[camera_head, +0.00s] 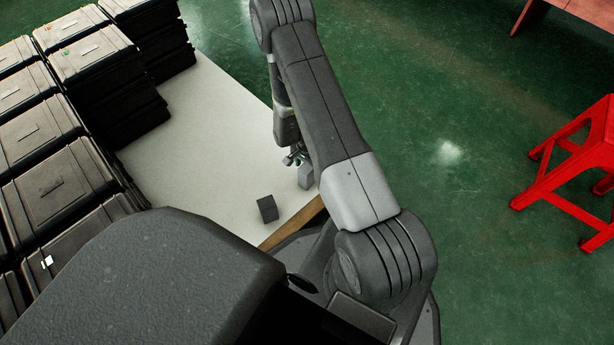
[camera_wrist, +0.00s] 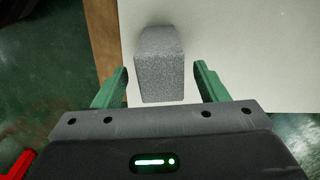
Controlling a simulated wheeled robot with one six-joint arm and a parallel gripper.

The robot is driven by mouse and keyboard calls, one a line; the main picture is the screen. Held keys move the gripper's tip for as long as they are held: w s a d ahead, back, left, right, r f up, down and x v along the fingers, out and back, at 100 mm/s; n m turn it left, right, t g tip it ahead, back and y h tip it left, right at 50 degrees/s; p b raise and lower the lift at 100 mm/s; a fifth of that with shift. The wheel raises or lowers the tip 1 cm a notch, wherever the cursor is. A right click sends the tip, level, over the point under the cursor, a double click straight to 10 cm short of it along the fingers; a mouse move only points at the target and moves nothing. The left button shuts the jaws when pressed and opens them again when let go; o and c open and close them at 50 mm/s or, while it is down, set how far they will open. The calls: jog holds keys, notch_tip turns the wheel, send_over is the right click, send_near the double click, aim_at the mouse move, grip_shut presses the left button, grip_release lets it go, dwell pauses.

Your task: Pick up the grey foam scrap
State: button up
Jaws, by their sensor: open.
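A grey foam scrap (camera_wrist: 160,65), a block with a speckled surface, lies on the pale table top in the wrist view. It sits between the two green fingers of my gripper (camera_wrist: 161,78), with a gap on each side. My gripper is open and holds nothing. In the head view my gripper (camera_head: 293,159) is partly hidden by my arm, beside a grey block (camera_head: 305,176) near the table's right edge; this appears to be the same scrap.
A darker grey block (camera_head: 267,208) lies on the table (camera_head: 205,125) near its front edge. Stacked black cases (camera_head: 45,185) fill the table's left side. A red stool (camera_head: 575,160) stands on the green floor at right. The table's middle is clear.

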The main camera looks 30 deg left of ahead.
notch_tip(320, 180, down, 5)
jog(key=shift+s+r+b, duration=0.1)
jog(key=shift+r+b, duration=0.05)
jog(key=shift+b, duration=0.75)
jog(key=c, duration=1)
jog(key=shift+r, duration=0.1)
jog(key=shift+c, duration=0.2)
